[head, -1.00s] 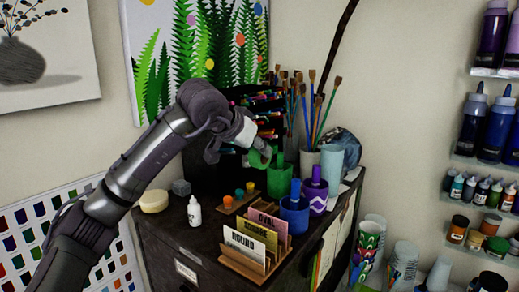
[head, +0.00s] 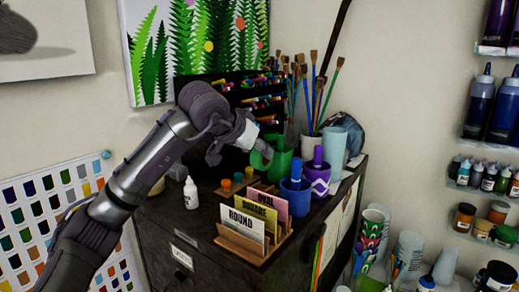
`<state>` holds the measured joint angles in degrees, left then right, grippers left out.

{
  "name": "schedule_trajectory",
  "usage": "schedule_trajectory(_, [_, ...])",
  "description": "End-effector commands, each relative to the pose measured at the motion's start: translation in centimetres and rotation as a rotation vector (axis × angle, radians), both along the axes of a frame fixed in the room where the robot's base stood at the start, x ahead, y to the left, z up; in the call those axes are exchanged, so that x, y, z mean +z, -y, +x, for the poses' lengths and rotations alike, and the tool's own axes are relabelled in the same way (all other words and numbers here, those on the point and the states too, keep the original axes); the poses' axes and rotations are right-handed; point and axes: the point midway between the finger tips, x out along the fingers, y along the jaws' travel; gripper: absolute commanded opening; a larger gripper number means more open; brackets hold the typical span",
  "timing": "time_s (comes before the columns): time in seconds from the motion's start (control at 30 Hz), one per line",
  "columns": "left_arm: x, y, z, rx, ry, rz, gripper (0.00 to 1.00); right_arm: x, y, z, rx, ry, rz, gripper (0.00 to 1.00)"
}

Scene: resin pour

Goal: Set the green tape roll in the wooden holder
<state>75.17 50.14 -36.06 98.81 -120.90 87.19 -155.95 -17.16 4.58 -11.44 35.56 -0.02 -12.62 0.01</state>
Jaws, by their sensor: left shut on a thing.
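The green tape roll (head: 259,160) is a green ring at the tips of my left gripper (head: 262,150). The gripper is shut on it, just left of the green cup (head: 282,164) in the picture. The roll is above the cabinet's back part; its exact height is hard to judge. A small wooden holder (head: 228,193) with orange and yellow pieces on it lies below and left of the roll; the left arm's hand is above it. My right gripper is not in view.
A wooden card rack (head: 236,241) with ROUND, SQUARE and OVAL cards stands at the front of the dark cabinet (head: 170,222). Blue (head: 294,200) and purple (head: 317,180) cups and a brush pot (head: 310,147) stand to the right. A white bottle (head: 191,195) stands left.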

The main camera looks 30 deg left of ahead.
Motion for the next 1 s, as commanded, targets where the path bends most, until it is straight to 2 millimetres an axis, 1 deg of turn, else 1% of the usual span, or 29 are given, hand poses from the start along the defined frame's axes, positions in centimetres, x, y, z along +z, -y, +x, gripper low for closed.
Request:
schedule_trajectory(0.03, [-0.9, 0.0, 0.0, -0.001, 0.000, -0.001, 0.00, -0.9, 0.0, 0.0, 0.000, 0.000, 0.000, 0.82])
schedule_trajectory(0.2, [-2.5, 0.1, 0.0, -0.001, 0.000, 0.000, 0.00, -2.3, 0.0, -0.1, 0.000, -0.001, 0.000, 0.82])
schedule_trajectory(0.6, [-5.7, 0.0, 0.0, 0.000, 0.000, 0.002, 0.00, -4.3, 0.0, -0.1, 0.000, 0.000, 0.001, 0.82])
schedule_trajectory(0.77, [-6.2, 0.0, 0.0, -0.001, 0.001, 0.001, 0.00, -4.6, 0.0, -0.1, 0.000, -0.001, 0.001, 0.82])
schedule_trajectory(1.0, [-6.2, 0.0, 0.0, -0.001, 0.001, 0.001, 0.00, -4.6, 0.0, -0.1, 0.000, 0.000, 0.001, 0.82])
